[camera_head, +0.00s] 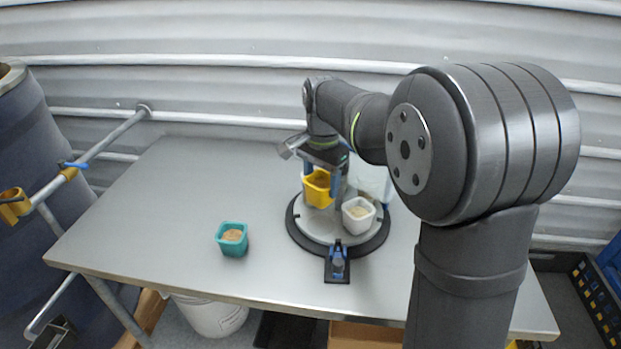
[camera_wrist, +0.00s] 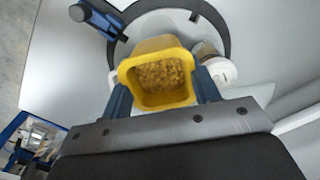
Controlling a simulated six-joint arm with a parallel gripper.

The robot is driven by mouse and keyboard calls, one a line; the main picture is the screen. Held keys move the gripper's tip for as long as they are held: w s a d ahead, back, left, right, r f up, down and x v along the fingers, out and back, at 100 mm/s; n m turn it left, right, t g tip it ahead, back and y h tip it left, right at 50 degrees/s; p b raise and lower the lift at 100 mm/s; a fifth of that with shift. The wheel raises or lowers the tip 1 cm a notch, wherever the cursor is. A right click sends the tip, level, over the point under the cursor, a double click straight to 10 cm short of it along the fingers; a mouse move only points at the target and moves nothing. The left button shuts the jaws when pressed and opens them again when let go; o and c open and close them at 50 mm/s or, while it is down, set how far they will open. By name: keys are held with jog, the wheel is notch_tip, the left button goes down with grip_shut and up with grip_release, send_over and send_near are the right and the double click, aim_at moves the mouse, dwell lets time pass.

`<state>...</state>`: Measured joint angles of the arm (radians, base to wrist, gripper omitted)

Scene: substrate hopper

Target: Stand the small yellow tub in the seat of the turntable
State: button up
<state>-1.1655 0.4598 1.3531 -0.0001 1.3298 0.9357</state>
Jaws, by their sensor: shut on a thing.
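The small yellow tub (camera_head: 317,190) is at the back left of the turntable (camera_head: 310,236) in the head view. In the wrist view the yellow tub (camera_wrist: 160,76) is filled with brown, crumbly material and sits between the two blue fingers. My gripper (camera_wrist: 163,92) is shut on the tub. In the head view my gripper (camera_head: 322,172) reaches down over the turntable, partly hiding the tub. I cannot tell whether the tub's base touches the turntable or is held above it. The seat is not clearly visible.
A white tub (camera_head: 358,214) stands on the right of the turntable. A blue and black clamp-like piece (camera_head: 338,262) is at its front edge. A teal tub (camera_head: 232,239) with brown fill stands on the table, left of the turntable. The table's left side (camera_head: 150,215) is clear.

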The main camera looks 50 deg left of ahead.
jog(key=shift+d+f, duration=0.1)
jog(key=shift+f, duration=3.9)
jog(key=shift+f, duration=0.3)
jog(key=o, duration=0.9)
jog(key=shift+r, duration=0.1)
jog(key=shift+r, duration=3.7)
jog(key=shift+f, duration=0.1)
